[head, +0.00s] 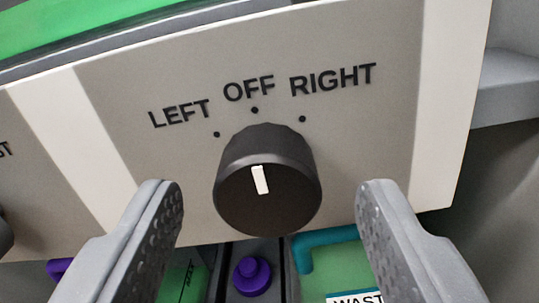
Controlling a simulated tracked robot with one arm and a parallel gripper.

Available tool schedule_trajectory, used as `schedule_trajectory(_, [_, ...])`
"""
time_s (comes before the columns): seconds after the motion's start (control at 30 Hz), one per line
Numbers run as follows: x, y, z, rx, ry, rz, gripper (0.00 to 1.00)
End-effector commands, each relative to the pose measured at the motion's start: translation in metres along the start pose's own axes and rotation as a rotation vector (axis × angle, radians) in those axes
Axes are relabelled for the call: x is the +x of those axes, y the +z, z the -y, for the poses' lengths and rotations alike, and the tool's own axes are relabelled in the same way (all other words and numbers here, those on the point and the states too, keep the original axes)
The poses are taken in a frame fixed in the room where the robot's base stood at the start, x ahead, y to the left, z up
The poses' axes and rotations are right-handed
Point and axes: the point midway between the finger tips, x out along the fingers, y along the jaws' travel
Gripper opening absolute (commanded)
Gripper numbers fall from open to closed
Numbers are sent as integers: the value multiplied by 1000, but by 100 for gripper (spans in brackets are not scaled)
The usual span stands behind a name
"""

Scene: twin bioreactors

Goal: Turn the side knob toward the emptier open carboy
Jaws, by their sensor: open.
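The side knob (268,182) is a dark round dial on a beige panel. Its white pointer mark is upright with a slight lean to the left, toward the dot under OFF. The labels LEFT, OFF and RIGHT are printed above it, each with a black dot. My gripper (268,202) is open, with one grey finger on each side of the knob and a gap on both sides. The carboys are barely visible below the panel, and their fill levels cannot be told.
The panel (395,130) is tilted in view. Part of another dark knob (5,232) shows at the left edge. Below are a purple cap (251,276), a teal tube (325,240) and a partly hidden label (355,297) reading "WAST". A green surface (70,22) lies at the top left.

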Motion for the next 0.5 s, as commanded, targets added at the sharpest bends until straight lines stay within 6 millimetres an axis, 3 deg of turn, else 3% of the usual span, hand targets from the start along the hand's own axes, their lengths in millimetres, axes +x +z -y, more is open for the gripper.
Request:
schedule_trajectory(0.4, [7,0,0,-1,0,1,56])
schedule_trajectory(0.5, [7,0,0,-1,0,0,28])
